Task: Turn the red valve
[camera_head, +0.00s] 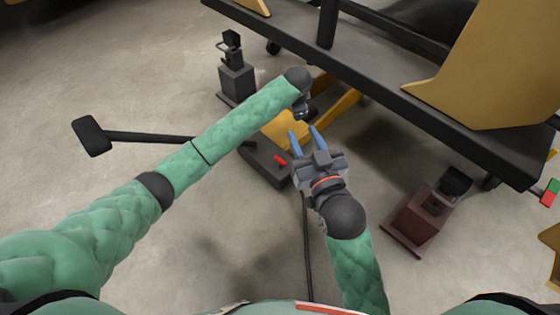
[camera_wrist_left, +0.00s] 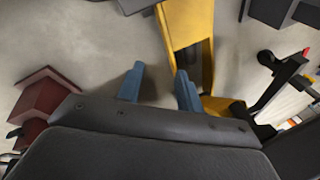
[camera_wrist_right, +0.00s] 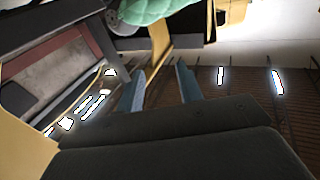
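A small red part (camera_head: 281,160), which may be the valve, sticks up from the dark base of a yellow floor device (camera_head: 283,133) in the head view. My right gripper (camera_head: 304,132) is open, its two blue fingers apart and empty, just right of and above the red part in the picture. My left gripper (camera_head: 303,108) is beyond the right one, partly hidden by its own wrist. The left wrist view shows its blue fingers (camera_wrist_left: 160,70) apart with nothing between. A yellow part (camera_wrist_left: 190,28) lies beyond them. The right wrist view shows the right fingers (camera_wrist_right: 160,68) apart.
A dark bench (camera_head: 380,90) with yellow panels spans the upper right. A dark device (camera_head: 237,82) stands at upper left, a maroon one (camera_head: 412,222) at right. A black-headed handle (camera_head: 92,136) reaches left under my left arm. Floor at far left is clear.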

